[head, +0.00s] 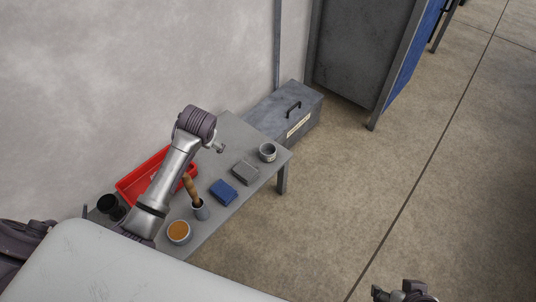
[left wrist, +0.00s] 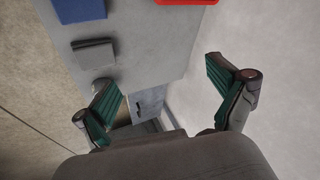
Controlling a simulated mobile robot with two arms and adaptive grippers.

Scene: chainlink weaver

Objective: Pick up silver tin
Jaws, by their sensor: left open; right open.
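A grey-silver rectangular tin (head: 245,172) lies on the grey table, between a blue box and a round silver-grey container (head: 267,152). I cannot tell for certain which of the two silver-grey things is the silver tin. The rectangular one shows at the upper left of the left wrist view (left wrist: 93,52), left of my left gripper. My left gripper (left wrist: 163,75) is open and empty above the table. In the head view its arm hides most of it; a fingertip (head: 219,148) shows. My right gripper (head: 402,291) is open and empty at the bottom right, over the floor, away from the table.
A dark grey toolbox (head: 298,112) stands beyond the table's far end. The floor at right is clear.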

